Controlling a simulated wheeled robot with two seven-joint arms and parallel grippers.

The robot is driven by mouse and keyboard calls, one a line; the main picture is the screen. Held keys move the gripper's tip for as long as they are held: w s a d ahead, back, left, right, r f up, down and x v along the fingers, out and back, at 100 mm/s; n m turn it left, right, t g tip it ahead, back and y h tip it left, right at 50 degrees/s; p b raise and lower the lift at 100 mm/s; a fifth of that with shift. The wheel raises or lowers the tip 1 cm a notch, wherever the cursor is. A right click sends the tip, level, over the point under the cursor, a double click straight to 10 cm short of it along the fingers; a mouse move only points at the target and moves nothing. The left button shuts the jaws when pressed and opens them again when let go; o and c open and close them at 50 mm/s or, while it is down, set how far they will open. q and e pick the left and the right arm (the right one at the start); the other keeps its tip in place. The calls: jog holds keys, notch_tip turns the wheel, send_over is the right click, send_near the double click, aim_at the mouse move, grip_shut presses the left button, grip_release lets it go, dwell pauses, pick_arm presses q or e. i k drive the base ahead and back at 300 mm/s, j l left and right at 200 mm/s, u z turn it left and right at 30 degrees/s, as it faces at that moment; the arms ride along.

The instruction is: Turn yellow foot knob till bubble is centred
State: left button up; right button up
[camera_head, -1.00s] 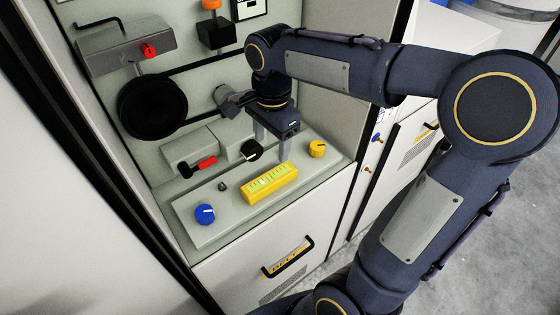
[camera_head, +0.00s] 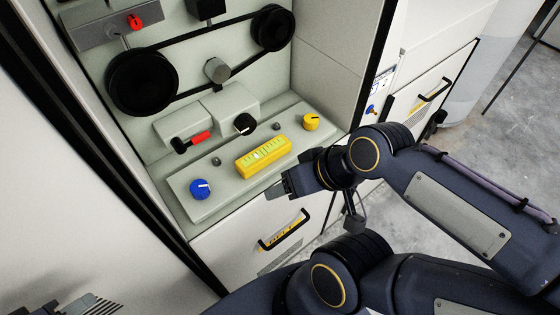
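The yellow foot knob (camera_head: 311,122) sits at the right end of the grey bed plate (camera_head: 225,190), with a pale pointer mark on top. A yellow spirit level (camera_head: 263,165) with a green vial lies across the plate's middle. A pale spot that may be the bubble shows left of the vial's middle; it is too small to be sure. A blue knob (camera_head: 201,189) sits at the plate's left end. My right gripper (camera_head: 272,191) is at the plate's front edge, just in front of the level and apart from the yellow knob. Its finger gap is hidden. My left gripper is not clearly in view.
Behind the plate are a red-handled lever (camera_head: 200,137), a black knob (camera_head: 244,124) and a belt on two black pulleys (camera_head: 142,83). A front handle (camera_head: 286,231) projects below the plate. The cabinet's side wall (camera_head: 335,60) rises on the right.

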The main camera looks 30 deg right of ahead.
aim_at(310, 121)
jog(key=l+z, duration=0.4)
jog(key=i+l+z, duration=0.1)
jog(key=l+z, duration=0.35)
jog(key=l, duration=0.15)
